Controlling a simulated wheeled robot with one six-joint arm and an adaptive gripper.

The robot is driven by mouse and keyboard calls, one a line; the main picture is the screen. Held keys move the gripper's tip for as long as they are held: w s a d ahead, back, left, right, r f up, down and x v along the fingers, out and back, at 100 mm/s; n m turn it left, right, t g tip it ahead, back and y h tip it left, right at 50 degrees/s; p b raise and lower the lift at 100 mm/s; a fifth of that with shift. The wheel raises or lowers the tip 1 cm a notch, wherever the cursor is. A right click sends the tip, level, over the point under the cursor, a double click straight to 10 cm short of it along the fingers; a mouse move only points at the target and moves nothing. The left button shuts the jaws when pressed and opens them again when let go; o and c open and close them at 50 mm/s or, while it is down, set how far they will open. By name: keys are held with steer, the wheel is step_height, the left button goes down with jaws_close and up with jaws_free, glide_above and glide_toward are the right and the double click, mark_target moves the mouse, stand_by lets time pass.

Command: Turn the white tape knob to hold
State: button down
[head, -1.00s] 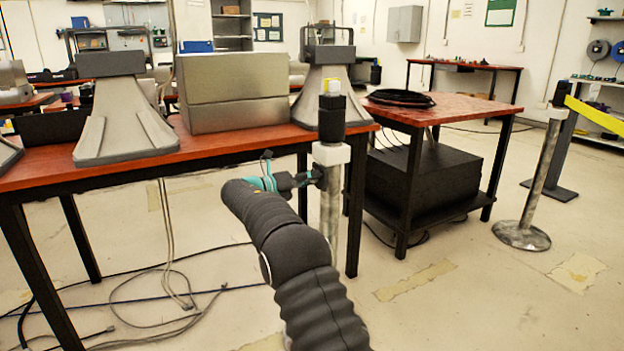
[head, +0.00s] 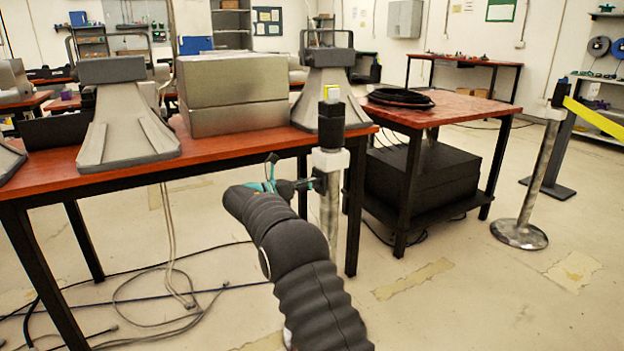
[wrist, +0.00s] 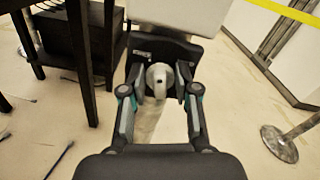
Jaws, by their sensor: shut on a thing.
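The near post (head: 329,215) stands in front of the red-topped table, with a white block (head: 330,159) and a black head (head: 330,118) at its upper end. The pale round knob (wrist: 158,79) shows in the wrist view, on a dark housing below a large pale block (wrist: 175,15). My gripper (wrist: 161,84) is shut on this knob, one finger on each side. In the head view my gripper (head: 315,183) reaches the post from the left, just below the white block. The knob is too small or hidden to make out there.
A red-topped table (head: 225,148) with grey horn-shaped units and a metal box stands behind my arm. A smaller table (head: 460,107) stands to the right. Another post (head: 540,170) with yellow tape (head: 595,114) stands further right. Cables lie on the floor at left.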

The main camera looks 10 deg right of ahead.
steer(key=m, duration=0.6)
steer(key=shift+f+m+b, duration=0.1)
steer(key=shift+m+b, duration=0.2)
steer(key=shift+b, duration=0.1)
steer(key=m+b, duration=0.2)
steer(key=m, duration=0.3)
steer(key=shift+m, duration=0.4)
steer(key=c, duration=1.2)
jaws_free()
steer(key=shift+s, duration=0.1)
steer(key=v, duration=1.2)
